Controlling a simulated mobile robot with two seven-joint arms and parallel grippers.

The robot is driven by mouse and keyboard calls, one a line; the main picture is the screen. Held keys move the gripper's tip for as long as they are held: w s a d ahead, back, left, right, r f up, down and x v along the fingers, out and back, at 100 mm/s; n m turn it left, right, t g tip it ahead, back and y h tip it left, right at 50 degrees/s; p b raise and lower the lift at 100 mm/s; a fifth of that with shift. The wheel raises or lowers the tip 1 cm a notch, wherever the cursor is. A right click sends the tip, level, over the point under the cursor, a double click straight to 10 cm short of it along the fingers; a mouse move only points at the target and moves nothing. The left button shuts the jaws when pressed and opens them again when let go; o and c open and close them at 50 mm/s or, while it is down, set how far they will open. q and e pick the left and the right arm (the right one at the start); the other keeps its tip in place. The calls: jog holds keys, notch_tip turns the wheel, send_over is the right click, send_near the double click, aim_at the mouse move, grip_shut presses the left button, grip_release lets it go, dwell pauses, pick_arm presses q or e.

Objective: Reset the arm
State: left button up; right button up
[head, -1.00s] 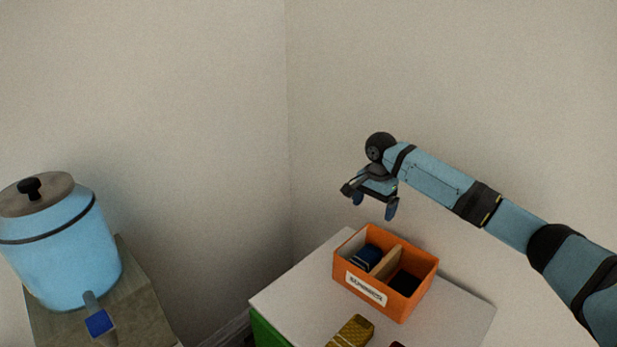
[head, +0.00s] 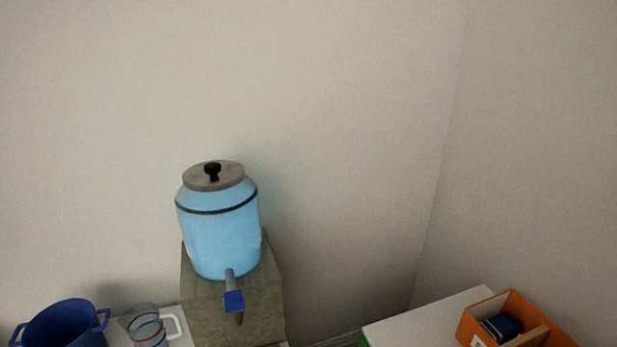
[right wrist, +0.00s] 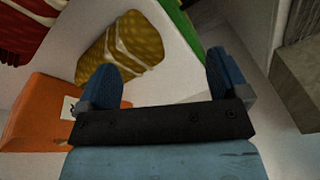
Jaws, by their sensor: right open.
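My right gripper (right wrist: 165,82) shows in the right wrist view with its two blue fingers spread apart and nothing between them. It is above the white table top, near the orange divided box (right wrist: 40,115) at the left of that view. A yellow patterned packet (right wrist: 122,48) lies on the white surface beyond the fingers. My right arm is out of the head view. My left gripper is in neither view.
In the head view a light blue dispenser (head: 218,235) stands on a grey-brown block (head: 205,310). A dark blue pot (head: 65,325) and a glass jug (head: 145,325) stand at lower left. The orange box (head: 477,325) sits on the white table (head: 430,320) at lower right.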

jog(key=s+r+n+t+h, duration=0.1)
jog(key=s+r+n, duration=0.1)
jog(key=s, duration=0.6)
jog(key=s+r+n+t, duration=0.1)
jog(key=s+r+n, duration=0.1)
jog(key=s, duration=0.5)
jog(key=w+a+f+t+y+p, duration=0.3)
jog(key=w+a+f+t, duration=0.2)
jog(key=f, duration=0.5)
jog(key=shift+w+a+f+n+t, duration=0.25)
jog(key=shift+w+a+n+t, duration=0.15)
jog(key=shift+a+t, duration=0.7)
